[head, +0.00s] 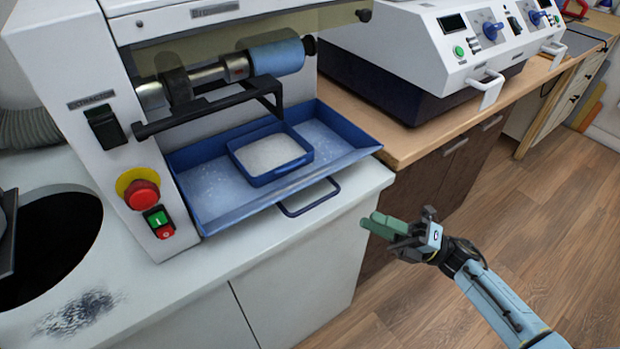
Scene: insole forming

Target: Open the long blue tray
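The long blue tray (222,212) sits in the opening under the grinding machine's roller. It is wide and shallow, with a pale dusty floor. A dark looped handle (308,197) sticks out from its front side over the white counter. A smaller blue tray (272,180) with pale powder in it rests inside the long one. My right gripper (366,222) has green fingers. It is in front and to the right of the handle, past the counter's edge, and touches nothing I can see. Its fingers lie close together and their gap is unclear. My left gripper cannot be made out.
The machine (85,60) has a red stop button (142,195) and a black bar (210,112) above the tray. A round dark hole (55,235) is in the counter at left. A white control unit (440,50) stands on the wooden bench. Open floor lies at right.

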